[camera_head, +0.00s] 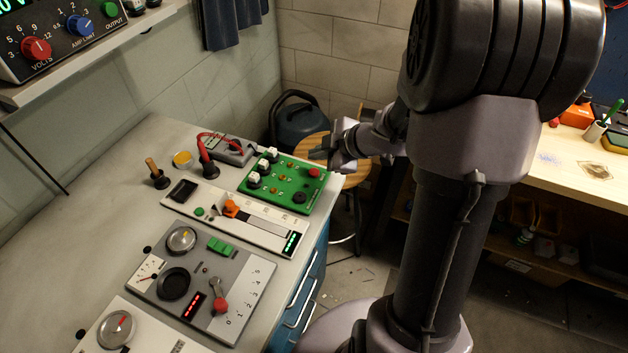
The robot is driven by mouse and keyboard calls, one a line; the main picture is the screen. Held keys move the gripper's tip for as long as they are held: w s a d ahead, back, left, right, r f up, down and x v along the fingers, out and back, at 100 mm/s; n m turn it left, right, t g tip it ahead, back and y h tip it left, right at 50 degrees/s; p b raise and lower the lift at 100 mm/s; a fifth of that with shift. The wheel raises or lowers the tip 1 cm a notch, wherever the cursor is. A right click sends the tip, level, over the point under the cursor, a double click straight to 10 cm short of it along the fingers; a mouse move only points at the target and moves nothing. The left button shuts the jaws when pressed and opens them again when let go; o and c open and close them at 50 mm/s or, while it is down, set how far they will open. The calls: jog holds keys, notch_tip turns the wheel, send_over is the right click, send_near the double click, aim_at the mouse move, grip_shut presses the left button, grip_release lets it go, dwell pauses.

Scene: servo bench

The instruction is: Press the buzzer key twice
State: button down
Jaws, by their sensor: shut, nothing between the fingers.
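A green board (270,199) lies at the bench's right edge. It carries a red round key (314,172), a black round part (299,197) that looks like a buzzer, and white switches (253,180). The red key looks like the buzzer key, but I can read no label on it. My gripper (314,149) is shut and empty, above and just beyond the board's far right corner. It appears apart from the red key; its exact height is hard to tell. Whether the key is pressed cannot be seen.
A grey meter (233,151) with red leads stands behind the board. A white slider panel (265,230) lies in front of it, then a grey panel (250,283) with a red-knobbed lever. A wooden stool (345,170) stands beyond the bench edge.

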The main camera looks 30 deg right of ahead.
aim_at(317, 174)
jog(key=shift+f+b, duration=0.55)
jog(key=shift+f, duration=0.9)
jog(key=shift+f, duration=0.1)
dwell(0.7)
jog(key=shift+f, duration=0.3)
jog(key=shift+f+b, duration=0.35)
jog(key=shift+f, duration=0.15)
dwell(0.5)
jog(key=shift+r+p, duration=0.95)
jog(key=shift+p, duration=0.15)
notch_tip(317, 174, up, 5)
jog(key=p, duration=0.5)
jog(key=shift+r+p, duration=0.1)
jog(key=shift+p, duration=0.25)
